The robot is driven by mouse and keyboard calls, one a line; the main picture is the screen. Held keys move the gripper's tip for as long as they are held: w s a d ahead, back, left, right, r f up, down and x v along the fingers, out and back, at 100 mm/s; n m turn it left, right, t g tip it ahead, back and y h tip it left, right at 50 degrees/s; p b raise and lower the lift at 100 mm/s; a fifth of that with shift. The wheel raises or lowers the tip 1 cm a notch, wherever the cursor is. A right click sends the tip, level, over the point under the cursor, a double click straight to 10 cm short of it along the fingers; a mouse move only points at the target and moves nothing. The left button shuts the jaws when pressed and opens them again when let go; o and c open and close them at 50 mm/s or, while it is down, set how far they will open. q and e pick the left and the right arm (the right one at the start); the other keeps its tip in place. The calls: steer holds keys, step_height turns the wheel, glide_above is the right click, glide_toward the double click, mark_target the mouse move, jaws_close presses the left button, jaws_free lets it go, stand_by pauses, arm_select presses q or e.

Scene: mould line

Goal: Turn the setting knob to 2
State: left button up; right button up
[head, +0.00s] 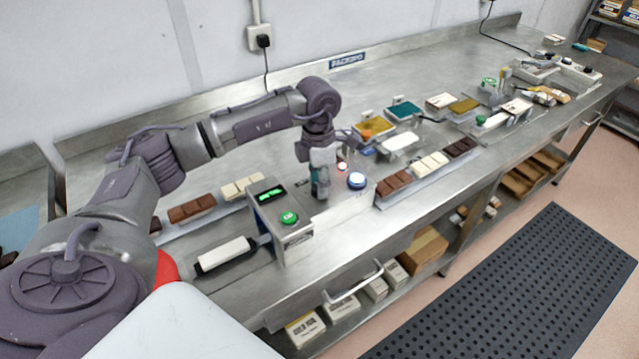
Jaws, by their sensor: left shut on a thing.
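A grey machine (293,247) stands on the steel bench, with a green-lit display and a green button (289,217) on its near left unit. Its flat top carries a blue-white lit button (356,180) and a small red-rimmed light (342,166). My left gripper (321,193) points down onto this top, left of the lit button, and is shut on the setting knob. The fingers hide the knob, so its pointer and scale numbers cannot be read. The display text is too small to read surely. My right gripper is out of view.
Chocolate bars lie in rows left (192,208) and right (393,183) of the machine. A white-topped tool (225,254) lies in front at left. Coloured trays (404,110) stand farther back. A dark mat (520,290) covers the floor at right.

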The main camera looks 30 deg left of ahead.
arm_select(q)
steer(key=shift+w+r, duration=0.1)
steer(key=shift+r, duration=0.05)
steer(key=o, duration=1.2)
steer(key=shift+c, duration=0.2)
step_height(320, 180, up, 12)
steer(key=shift+a, duration=0.25)
steer(key=shift+w, duration=0.1)
